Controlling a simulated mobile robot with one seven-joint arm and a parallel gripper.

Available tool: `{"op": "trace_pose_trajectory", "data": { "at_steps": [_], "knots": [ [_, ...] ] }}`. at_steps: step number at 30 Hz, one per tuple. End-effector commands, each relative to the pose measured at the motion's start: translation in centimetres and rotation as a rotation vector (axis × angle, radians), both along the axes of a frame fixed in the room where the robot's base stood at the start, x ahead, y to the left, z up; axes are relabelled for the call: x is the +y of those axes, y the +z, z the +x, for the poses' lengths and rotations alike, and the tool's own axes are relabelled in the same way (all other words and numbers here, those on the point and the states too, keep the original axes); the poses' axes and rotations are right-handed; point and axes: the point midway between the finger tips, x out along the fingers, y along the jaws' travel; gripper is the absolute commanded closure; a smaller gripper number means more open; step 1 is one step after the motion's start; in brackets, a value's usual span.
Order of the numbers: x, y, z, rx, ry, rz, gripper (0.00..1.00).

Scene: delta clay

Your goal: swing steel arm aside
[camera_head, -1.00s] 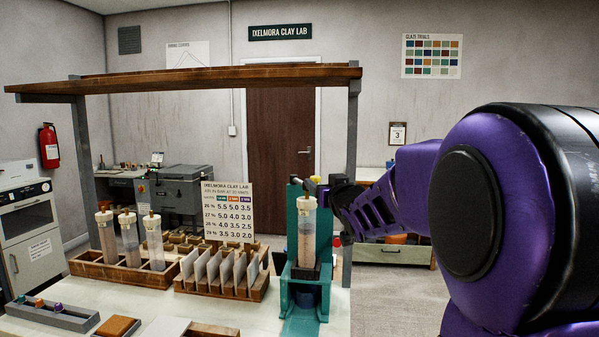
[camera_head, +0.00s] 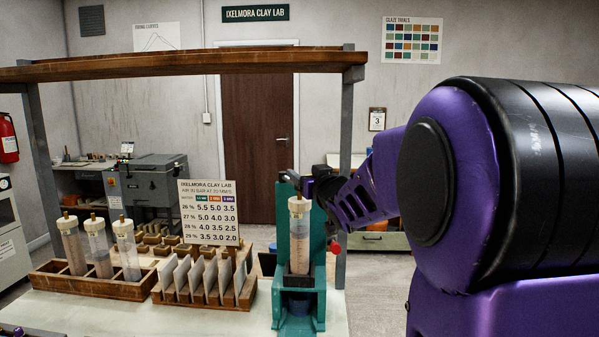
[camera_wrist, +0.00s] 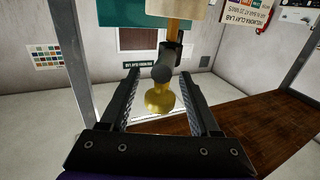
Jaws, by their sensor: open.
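The teal stand (camera_head: 287,290) stands on the right part of the bench and holds an upright clear tube (camera_head: 300,237) with a white cap. At its top a dark steel arm shows in the wrist view (camera_wrist: 166,68), with a brass knob (camera_wrist: 159,98) on its end. My gripper (camera_head: 312,186) is at the upper right of the stand. In the wrist view my gripper (camera_wrist: 158,75) is open, with the steel arm's end and the knob between its fingers. Whether either finger touches them I cannot tell. In the head view my gripper hides most of the arm.
A wooden rack (camera_head: 118,287) with several clear tubes stands on the left, beside a slotted wooden holder (camera_head: 205,297) with grey slabs. A sign with numbers (camera_head: 209,212) stands behind it. A wooden shelf (camera_head: 190,65) on posts spans above the bench. Bare bench lies in front.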

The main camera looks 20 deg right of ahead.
Motion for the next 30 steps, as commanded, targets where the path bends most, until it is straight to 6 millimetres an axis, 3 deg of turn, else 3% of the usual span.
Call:
{"op": "trace_pose_trajectory", "data": {
  "at_steps": [8, 19, 30],
  "knots": [
    [-0.04, -0.03, -0.02, 0.0, 0.0, 0.0, 0.37],
    [-0.04, -0.02, -0.02, 0.0, 0.0, 0.0, 1.0],
    [-0.04, 0.0, -0.01, 0.0, 0.0, 0.0, 1.0]
  ]
}}
